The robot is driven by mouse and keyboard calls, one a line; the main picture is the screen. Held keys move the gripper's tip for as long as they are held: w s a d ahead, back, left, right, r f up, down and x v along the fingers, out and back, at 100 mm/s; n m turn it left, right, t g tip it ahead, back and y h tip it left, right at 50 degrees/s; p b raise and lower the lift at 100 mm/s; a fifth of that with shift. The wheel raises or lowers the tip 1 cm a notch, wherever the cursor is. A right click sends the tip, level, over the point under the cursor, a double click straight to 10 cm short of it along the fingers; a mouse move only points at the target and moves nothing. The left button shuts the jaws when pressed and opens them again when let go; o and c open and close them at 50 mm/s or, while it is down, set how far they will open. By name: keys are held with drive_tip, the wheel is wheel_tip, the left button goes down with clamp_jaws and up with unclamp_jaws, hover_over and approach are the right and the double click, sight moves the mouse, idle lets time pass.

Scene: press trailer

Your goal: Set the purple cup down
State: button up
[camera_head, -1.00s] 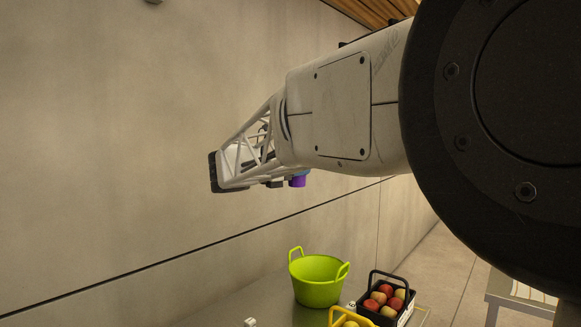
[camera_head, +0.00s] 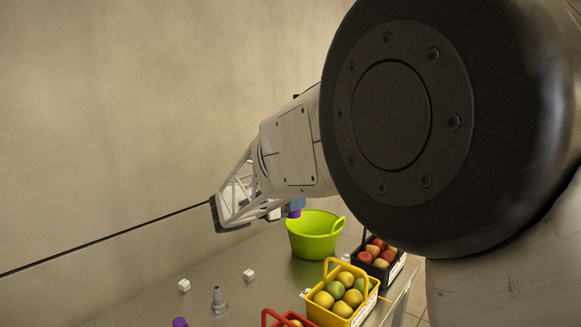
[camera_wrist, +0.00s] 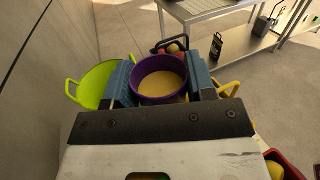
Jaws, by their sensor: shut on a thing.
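The purple cup (camera_wrist: 159,79) is held between the two blue fingers of my gripper (camera_wrist: 160,84) in the wrist view. Its round opening faces the camera, and its inside looks tan or yellowish. In the head view only a small purple part of the cup (camera_head: 295,212) shows below my gripper (camera_head: 297,206), in front of the green bucket. The cup is above the metal table (camera_head: 225,300); its exact height is hard to tell. Most of my gripper is hidden by my arm in the head view.
A green bucket (camera_head: 314,240) stands near the wall. A yellow basket of fruit (camera_head: 340,312) and a black basket of apples (camera_head: 376,272) stand on the right. A grey cone-like piece (camera_head: 218,302), white cubes (camera_head: 249,274) and another purple thing (camera_head: 180,322) are on the left part.

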wheel_tip(320, 180, down, 22)
drive_tip(key=shift+r, duration=0.2)
drive_tip(key=shift+f, duration=0.15)
drive_tip(key=shift+f, duration=3.2)
drive_tip(key=shift+f, duration=0.6)
drive_tip(key=o, duration=1)
drive_tip(key=shift+o, duration=0.2)
drive_tip(key=shift+v, duration=3.95)
drive_tip(key=shift+w, duration=0.1)
